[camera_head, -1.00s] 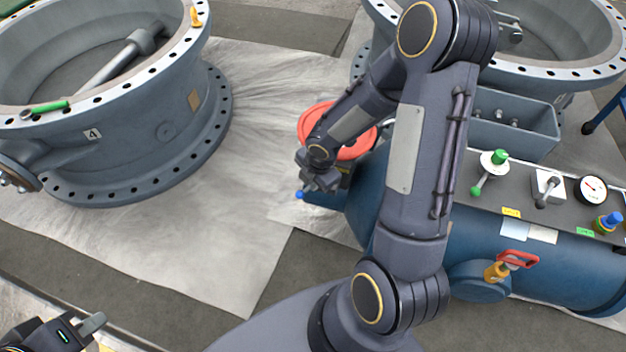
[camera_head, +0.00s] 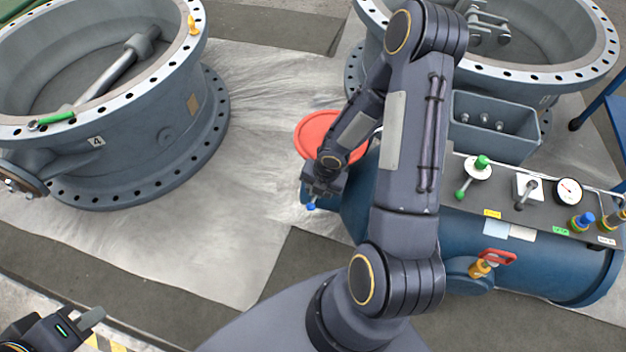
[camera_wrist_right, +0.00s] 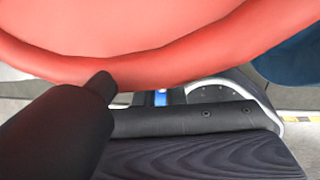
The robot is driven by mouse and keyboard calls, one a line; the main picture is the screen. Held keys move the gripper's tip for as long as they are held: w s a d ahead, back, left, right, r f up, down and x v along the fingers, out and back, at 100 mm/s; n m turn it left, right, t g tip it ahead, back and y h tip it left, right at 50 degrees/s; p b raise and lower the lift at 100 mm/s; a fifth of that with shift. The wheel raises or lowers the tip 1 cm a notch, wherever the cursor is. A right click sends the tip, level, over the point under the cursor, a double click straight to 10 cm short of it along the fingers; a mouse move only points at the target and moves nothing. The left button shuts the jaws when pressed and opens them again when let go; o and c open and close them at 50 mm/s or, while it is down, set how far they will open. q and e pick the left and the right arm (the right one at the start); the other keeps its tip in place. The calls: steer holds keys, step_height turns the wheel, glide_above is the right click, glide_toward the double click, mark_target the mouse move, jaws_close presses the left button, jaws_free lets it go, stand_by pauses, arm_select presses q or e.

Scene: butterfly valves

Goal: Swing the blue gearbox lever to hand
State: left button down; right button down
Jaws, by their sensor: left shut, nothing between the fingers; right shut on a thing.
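The blue-tipped gearbox lever (camera_head: 311,206) shows just below my right gripper (camera_head: 321,192) in the head view, beside the red handwheel (camera_head: 316,130). My right gripper is shut on the lever, and its fingers and wrist hide most of it. In the right wrist view a small blue part of the lever (camera_wrist_right: 161,96) shows below the red wheel's rim (camera_wrist_right: 150,68), behind a dark finger and a black bar. My left gripper (camera_head: 92,318) is shut and empty at the lower left, far from the lever.
Large flanged valves (camera_head: 150,150) stand left and at the back right. Pale sheeting (camera_head: 240,200) between them is clear.

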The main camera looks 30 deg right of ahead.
steer(key=shift+s+d+n+g+y+p, duration=0.1)
steer(key=shift+s+d+n+g+p, duration=0.2)
steer(key=shift+n+p, duration=0.9)
steer(key=shift+s+d+n+t+y+p, duration=0.1)
steer(key=shift+d+n+p, duration=0.35)
steer(key=shift+p, duration=1.4)
steer(key=shift+s+d+n+g+y+p, duration=0.1)
steer(key=shift+s+d+n+g+p, duration=0.15)
steer(key=shift+n+p, duration=1)
steer(key=shift+m+p, duration=0.3)
steer(key=c, duration=1.5)
jaws_free()
step_height(320, 180, up, 8)
steer(key=d+p, duration=0.1)
steer(key=p, duration=0.2)
steer(key=shift+s+d+f+p, duration=0.15)
steer(key=shift+s+p, duration=0.15)
steer(key=shift+p, duration=0.05)
steer(key=shift+c, duration=0.2)
